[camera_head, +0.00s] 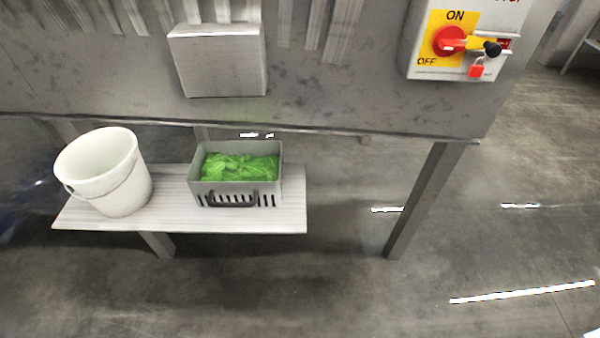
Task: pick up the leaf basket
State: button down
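The leaf basket (205,190) is a grey, slotted, box-shaped basket filled with bright green leaves (240,167). It stands upright on the right part of a low, light slatted shelf (178,220). A dark handle (233,199) is on its front side, facing me. My gripper is not in view, so its place relative to the basket does not show.
A white bucket (108,178) stands left of the basket on the shelf. A large grey metal machine (330,95) overhangs behind and above them, with a leg (425,200) at right. A switch box (415,45) is at upper right. Floor in front is clear.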

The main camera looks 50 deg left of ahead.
aim_at(222, 174)
jog(key=z, duration=0.2)
jog(key=k, duration=0.75)
jog(key=u, duration=2)
jog(key=i, duration=0.8)
jog(key=u, duration=1.05)
